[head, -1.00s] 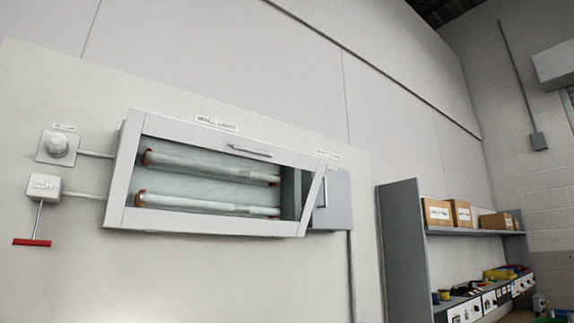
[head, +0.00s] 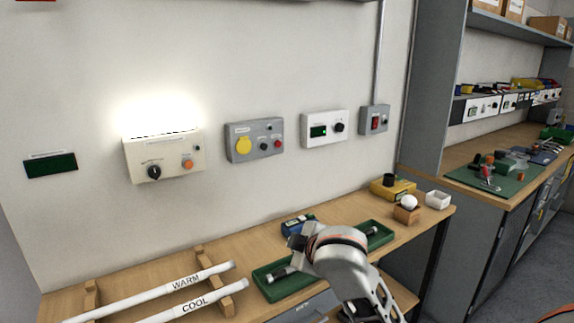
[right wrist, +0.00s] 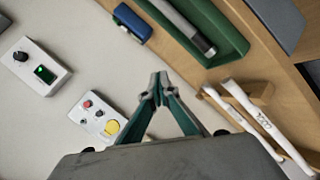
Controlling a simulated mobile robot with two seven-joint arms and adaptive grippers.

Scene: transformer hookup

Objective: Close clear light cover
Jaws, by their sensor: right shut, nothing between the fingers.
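The wall light and its clear cover are out of view in both current views. My right arm (head: 345,255) reaches up over the bench in the head view; its finger gap cannot be made out there. In the right wrist view my right gripper (right wrist: 160,88) has its fingertips together with nothing between them. My left gripper is not in view.
Two white tubes marked WARM (head: 185,283) and COOL (head: 200,303) rest on wooden holders on the bench (head: 130,272). Green trays (head: 262,285), a blue device (head: 297,224) and small boxes stand nearby. Control boxes (head: 163,157) line the wall; a bright glow is above one.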

